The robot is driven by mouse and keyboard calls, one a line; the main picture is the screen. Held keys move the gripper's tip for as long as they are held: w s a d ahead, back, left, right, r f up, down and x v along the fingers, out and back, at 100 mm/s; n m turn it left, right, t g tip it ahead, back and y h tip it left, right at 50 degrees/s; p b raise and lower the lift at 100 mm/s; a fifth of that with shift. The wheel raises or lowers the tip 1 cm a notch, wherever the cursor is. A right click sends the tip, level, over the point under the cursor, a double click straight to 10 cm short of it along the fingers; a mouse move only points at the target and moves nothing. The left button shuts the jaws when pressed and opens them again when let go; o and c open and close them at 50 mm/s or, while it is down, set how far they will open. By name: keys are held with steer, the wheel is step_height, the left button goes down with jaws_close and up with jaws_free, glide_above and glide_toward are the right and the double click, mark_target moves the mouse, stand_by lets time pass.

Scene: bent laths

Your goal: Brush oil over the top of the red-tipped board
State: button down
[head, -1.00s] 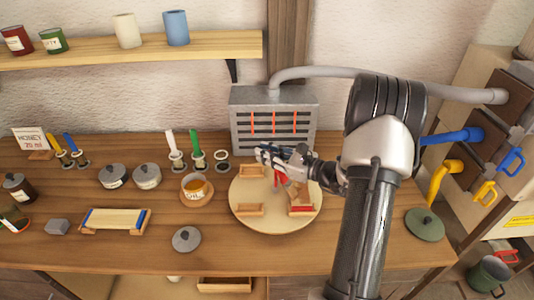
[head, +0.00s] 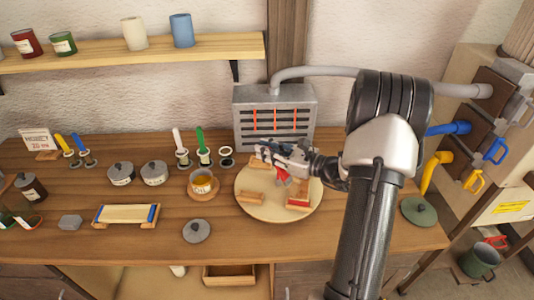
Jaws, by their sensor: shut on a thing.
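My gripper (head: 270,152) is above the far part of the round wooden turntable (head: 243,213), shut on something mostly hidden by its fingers. A red piece (head: 281,173) shows just under it; I cannot tell whether this is a brush handle. A red-ended wooden piece (head: 299,203) sits on the turntable's near right; whether it is the red-tipped board or only its support is unclear. More wooden blocks (head: 250,197) are on the turntable. An open cup of amber oil (head: 202,184) stands on a coaster left of it.
A blue-ended board (head: 126,214) lies on supports at the left. White (head: 178,139) and green-handled (head: 200,140) tools stand in holders beside an empty holder (head: 226,157). A grey slotted box (head: 274,118) stands behind the turntable. A loose lid (head: 197,231) lies in front.

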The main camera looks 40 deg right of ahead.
steer(key=shift+r+p, duration=1.4)
steer(key=shift+r, duration=0.85)
